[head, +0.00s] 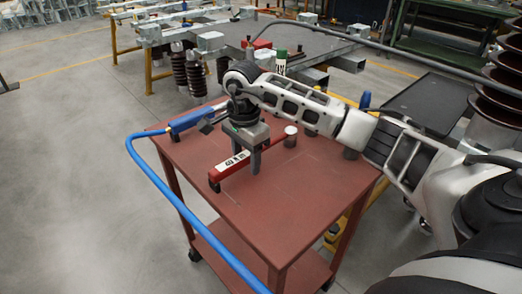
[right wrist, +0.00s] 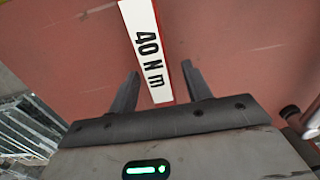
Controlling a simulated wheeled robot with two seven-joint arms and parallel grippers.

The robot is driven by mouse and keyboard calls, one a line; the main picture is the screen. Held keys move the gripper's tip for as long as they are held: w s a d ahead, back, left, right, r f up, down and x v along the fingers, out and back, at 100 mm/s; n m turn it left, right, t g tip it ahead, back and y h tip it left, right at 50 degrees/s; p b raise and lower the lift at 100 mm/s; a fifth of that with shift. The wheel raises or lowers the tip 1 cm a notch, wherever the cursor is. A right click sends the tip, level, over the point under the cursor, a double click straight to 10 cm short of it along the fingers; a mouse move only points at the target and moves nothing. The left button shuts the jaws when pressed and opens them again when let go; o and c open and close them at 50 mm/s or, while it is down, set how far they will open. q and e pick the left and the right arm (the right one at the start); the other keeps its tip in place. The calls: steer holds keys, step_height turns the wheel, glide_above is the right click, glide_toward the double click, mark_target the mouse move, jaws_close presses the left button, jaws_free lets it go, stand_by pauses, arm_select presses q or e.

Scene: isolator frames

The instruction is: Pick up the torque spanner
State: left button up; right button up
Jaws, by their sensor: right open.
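The torque spanner is a red bar (head: 215,178) with a white label, lying on the top of a red-brown cart (head: 310,185). In the right wrist view its label (right wrist: 145,45) reads "40 N m". My right gripper (head: 244,168) is over the middle of the spanner, pointing down and open. In the right wrist view its two fingers (right wrist: 160,88) are on either side of the spanner, with a gap at each side. I cannot tell whether the fingertips reach below its top. My left gripper is not in view.
A blue tool (head: 192,121) lies on the cart's back left, and a blue hose (head: 178,200) loops past the left edge. The cart top's front part is clear. A grey workbench (head: 300,42) is at the back.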

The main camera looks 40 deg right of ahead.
steer(key=shift+c, duration=0.3)
jaws_close()
steer(key=shift+r, duration=0.1)
